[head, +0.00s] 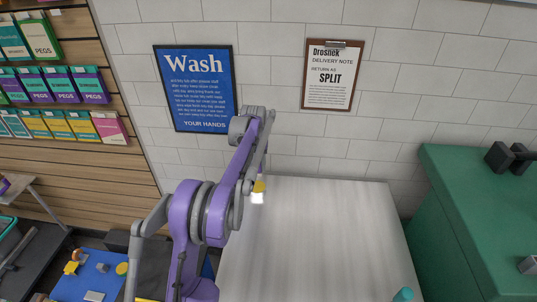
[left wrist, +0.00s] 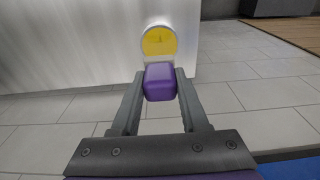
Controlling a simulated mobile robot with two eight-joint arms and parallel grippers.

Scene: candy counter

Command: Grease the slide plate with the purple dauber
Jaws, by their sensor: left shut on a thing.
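My left gripper (left wrist: 160,80) is shut on a purple block-shaped thing, which looks like the purple dauber (left wrist: 159,85), in the left wrist view. A round yellow face with a pale rim (left wrist: 159,42) shows just beyond it; I cannot tell if it is part of the dauber. In the head view, a small yellow and white piece (head: 258,192) shows beside my left arm, above the left edge of the pale counter (head: 320,235). My left fingers are hidden there behind the arm. I cannot make out the slide plate. My right gripper is not in view.
A green cabinet (head: 480,215) stands at the right. A blue mat (head: 75,287) with small yellow things lies at lower left. A teal thing (head: 403,295) is at the counter's near edge. The visible counter top is otherwise clear. A tiled wall (head: 275,80) stands behind.

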